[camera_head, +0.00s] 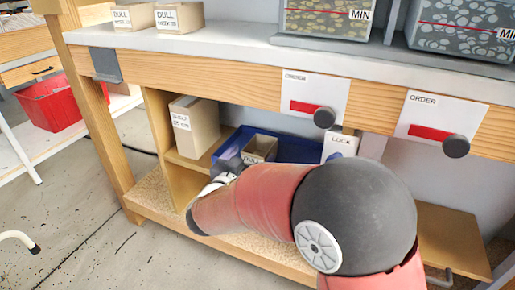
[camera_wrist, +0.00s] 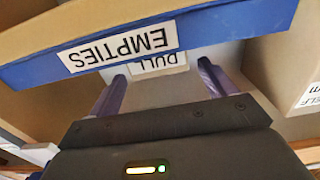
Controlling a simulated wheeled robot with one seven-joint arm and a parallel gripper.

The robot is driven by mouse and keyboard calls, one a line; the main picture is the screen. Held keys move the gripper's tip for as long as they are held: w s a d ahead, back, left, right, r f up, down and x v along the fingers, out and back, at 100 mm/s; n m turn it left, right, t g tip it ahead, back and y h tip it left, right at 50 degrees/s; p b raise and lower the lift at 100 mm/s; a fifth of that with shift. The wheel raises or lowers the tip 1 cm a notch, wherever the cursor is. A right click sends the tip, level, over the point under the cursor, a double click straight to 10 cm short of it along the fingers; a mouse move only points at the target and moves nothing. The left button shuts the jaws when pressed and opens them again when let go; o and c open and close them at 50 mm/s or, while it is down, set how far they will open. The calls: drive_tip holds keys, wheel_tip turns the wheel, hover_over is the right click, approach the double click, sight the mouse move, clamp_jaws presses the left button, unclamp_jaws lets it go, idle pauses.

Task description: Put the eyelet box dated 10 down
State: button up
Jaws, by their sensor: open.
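A small beige box (camera_head: 260,148) with a white label sits in a blue tray (camera_head: 222,146) on the shelf under the bench. In the wrist view, the tray's front wall (camera_wrist: 200,35) reads EMPTIES upside down. A box there (camera_wrist: 150,70) shows a label reading DULL, partly cut off by that wall; its date cannot be read. My gripper (camera_wrist: 163,72) is open, its two fingers on either side of this box. I cannot tell whether they touch it.
Two labelled boxes (camera_head: 134,17) (camera_head: 180,16) stand on the bench top (camera_head: 240,38). A taller labelled box (camera_head: 195,125) stands left of the tray, a white LOCK box (camera_head: 341,144) right. Two ORDER cards (camera_head: 315,97) (camera_head: 440,120) with black knobs hang on the bench edge.

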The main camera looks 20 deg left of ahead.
drive_tip(key=s, duration=0.5)
drive_tip(key=shift+s+a, duration=0.2)
drive_tip(key=shift+s, duration=0.2)
